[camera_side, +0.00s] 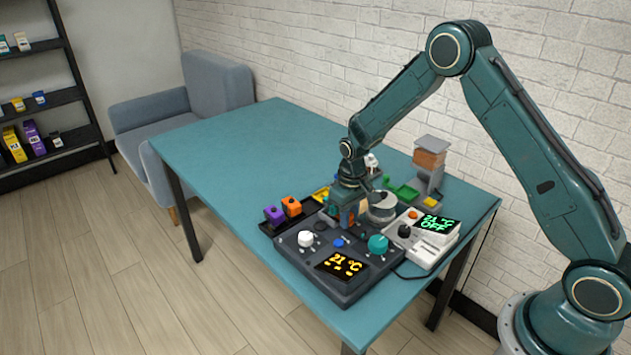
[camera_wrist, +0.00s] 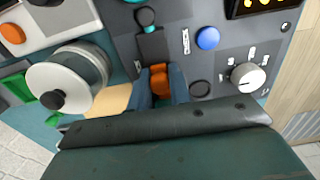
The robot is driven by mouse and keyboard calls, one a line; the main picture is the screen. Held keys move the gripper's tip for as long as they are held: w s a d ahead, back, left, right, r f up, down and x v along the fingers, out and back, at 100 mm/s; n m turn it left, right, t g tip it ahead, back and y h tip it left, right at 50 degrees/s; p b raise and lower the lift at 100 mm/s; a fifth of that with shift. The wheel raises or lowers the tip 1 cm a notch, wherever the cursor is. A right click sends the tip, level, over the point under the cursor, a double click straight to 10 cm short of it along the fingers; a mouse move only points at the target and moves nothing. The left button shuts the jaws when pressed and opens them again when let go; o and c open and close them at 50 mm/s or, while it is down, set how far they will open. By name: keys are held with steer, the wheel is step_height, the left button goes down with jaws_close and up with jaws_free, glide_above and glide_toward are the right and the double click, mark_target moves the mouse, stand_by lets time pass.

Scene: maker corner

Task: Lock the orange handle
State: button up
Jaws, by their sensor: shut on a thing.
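The orange handle (camera_wrist: 160,82) stands on a dark grey control panel (camera_side: 292,252). In the wrist view it shows between the two blue fingers of my gripper (camera_wrist: 161,88), which are shut on it. In the side view my gripper (camera_side: 347,205) is low over the back of the panel, and its fingers and wrist hide most of the handle. I cannot tell from these views whether the handle is in its locked position.
The panel carries a white knob (camera_side: 305,239), a blue button (camera_side: 338,243), a teal knob (camera_side: 378,244) and an orange-lit display (camera_side: 343,265). A round metal pot (camera_side: 382,207) and a white device (camera_side: 431,250) stand close on the right. Purple (camera_side: 273,215) and orange blocks (camera_side: 291,206) lie left.

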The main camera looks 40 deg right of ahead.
steer(key=o, duration=0.6)
steer(key=shift+w, duration=0.1)
steer(key=shift+c, duration=0.2)
steer(key=shift+r, duration=0.1)
steer(key=shift+r, duration=3.4)
